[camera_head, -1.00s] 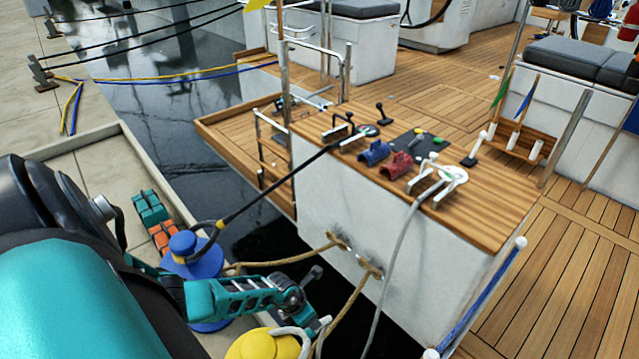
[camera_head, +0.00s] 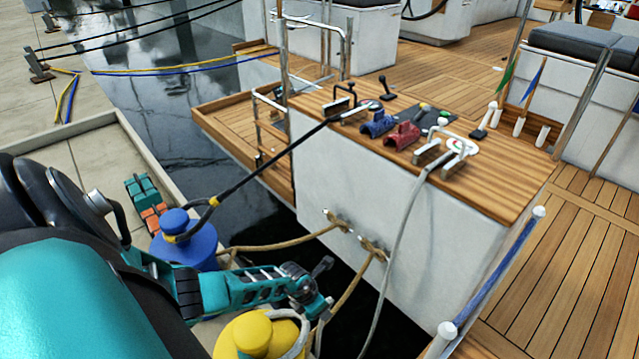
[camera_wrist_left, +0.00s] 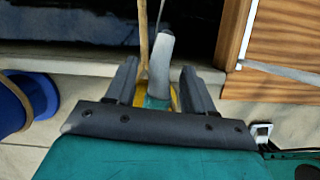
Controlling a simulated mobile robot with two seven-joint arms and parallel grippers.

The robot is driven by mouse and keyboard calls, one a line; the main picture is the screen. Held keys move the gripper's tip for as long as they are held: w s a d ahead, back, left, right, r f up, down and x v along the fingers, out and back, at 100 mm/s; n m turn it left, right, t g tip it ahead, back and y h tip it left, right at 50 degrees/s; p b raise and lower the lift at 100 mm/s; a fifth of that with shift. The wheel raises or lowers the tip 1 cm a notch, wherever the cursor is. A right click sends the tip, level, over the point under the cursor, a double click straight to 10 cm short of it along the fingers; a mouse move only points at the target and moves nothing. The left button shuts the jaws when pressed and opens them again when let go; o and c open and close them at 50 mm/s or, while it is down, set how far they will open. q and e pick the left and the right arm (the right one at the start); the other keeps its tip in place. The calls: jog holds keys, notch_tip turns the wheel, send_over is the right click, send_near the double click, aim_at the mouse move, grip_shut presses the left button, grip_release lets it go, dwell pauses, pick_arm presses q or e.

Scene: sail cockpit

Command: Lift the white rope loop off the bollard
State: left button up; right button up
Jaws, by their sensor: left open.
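A yellow bollard (camera_head: 248,334) stands at the bottom of the head view, partly cut off by the frame. The white rope loop (camera_head: 301,332) lies around it, and its line runs up to the white fitting on the boat. My left gripper (camera_head: 318,303) is beside the bollard, above the loop's right side. In the left wrist view its jaws (camera_wrist_left: 159,68) are open, with a thick white length of the loop (camera_wrist_left: 161,55) between them and the yellow bollard (camera_wrist_left: 173,98) behind. I cannot tell whether the fingers touch the rope. My right gripper is not in view.
A blue bollard (camera_head: 186,238) with a black rope stands left of my gripper. Tan ropes (camera_head: 285,244) run from the hull toward the dock. Teal and orange blocks (camera_head: 145,205) lie on the dock. Dark water separates the dock from the white hull (camera_head: 340,185).

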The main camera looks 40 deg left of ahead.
pick_arm(q)
jog(key=c, duration=0.3)
jog(key=c, duration=0.4)
grip_shut()
dwell(0.8)
jog(key=shift+r+p, duration=0.65)
jog(key=shift+p, duration=0.1)
jog(key=shift+s, duration=0.15)
